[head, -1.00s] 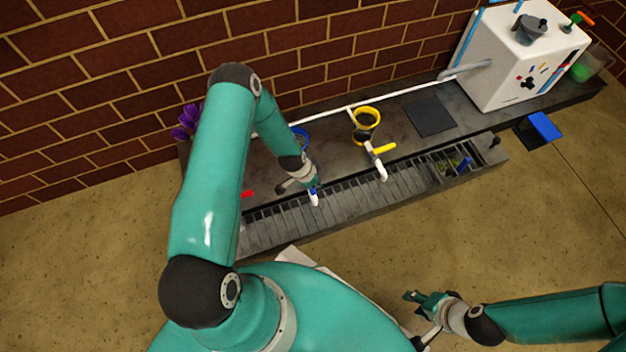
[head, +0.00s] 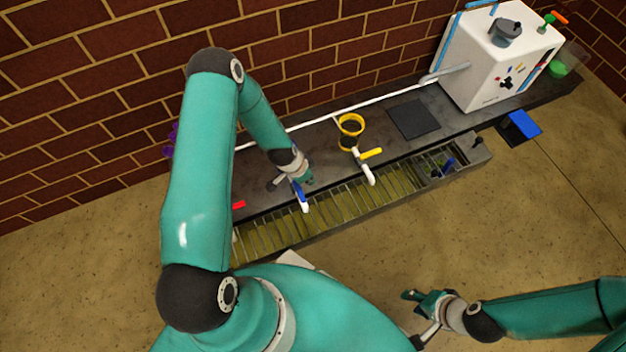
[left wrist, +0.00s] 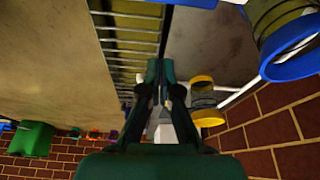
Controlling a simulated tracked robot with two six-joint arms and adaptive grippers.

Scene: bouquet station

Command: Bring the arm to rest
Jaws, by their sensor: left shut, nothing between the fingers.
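My left arm reaches over the dark grey bench (head: 285,143). My left gripper (head: 304,178) is above the bench, close to a tap with a blue handle (head: 298,192); the head view does not show whether they touch. In the left wrist view my left gripper (left wrist: 160,72) has its fingers together and nothing between them. A yellow ring holder (left wrist: 203,88) is to the right of the fingers, and a blue ring (left wrist: 292,48) is further right. My right gripper (head: 418,298) is low at the front right, over the floor, away from the bench; its opening is unclear.
A tap with a yellow handle (head: 371,153) and a yellow ring (head: 351,123) stand right of my left gripper. A slatted grate (head: 330,207) runs along the bench front. A white box (head: 492,65) stands at the right end.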

